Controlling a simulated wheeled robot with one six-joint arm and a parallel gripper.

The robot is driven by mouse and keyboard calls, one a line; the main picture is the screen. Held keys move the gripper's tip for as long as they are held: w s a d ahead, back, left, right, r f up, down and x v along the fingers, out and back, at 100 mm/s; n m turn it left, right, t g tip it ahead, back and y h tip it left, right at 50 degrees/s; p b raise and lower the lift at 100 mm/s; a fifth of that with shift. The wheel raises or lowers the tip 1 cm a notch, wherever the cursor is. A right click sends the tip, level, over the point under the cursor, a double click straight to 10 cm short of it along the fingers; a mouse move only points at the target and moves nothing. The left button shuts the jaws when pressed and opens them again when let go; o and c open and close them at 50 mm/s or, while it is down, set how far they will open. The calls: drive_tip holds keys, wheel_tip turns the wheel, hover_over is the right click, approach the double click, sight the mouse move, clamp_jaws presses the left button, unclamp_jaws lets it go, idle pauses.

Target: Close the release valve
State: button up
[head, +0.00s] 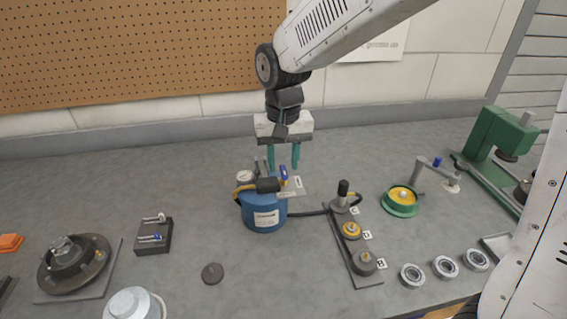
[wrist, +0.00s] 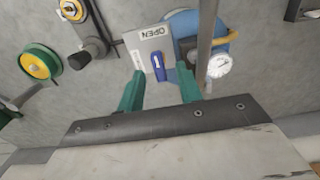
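The release valve has a blue lever (head: 284,174) on top of a blue tank (head: 265,218). A light plate (head: 296,187) lies under the lever. In the wrist view the plate (wrist: 136,45) carries an OPEN label, and a second label too small to read. There the lever (wrist: 158,68) points roughly up the picture, its far end toward the OPEN label. My gripper (head: 283,166) points down above the tank, its teal fingers apart and empty. In the wrist view the lever shows between the fingertips (wrist: 159,70); I cannot tell whether they touch it.
A round gauge (head: 245,177) and a black handle (head: 268,185) sit on the tank close to my fingers. A hose runs right to a fixture (head: 365,262) with several knobs. A green-rimmed wheel (head: 401,198) stands further right.

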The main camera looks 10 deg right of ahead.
drive_tip(key=shift+f, duration=0.65)
clamp_jaws()
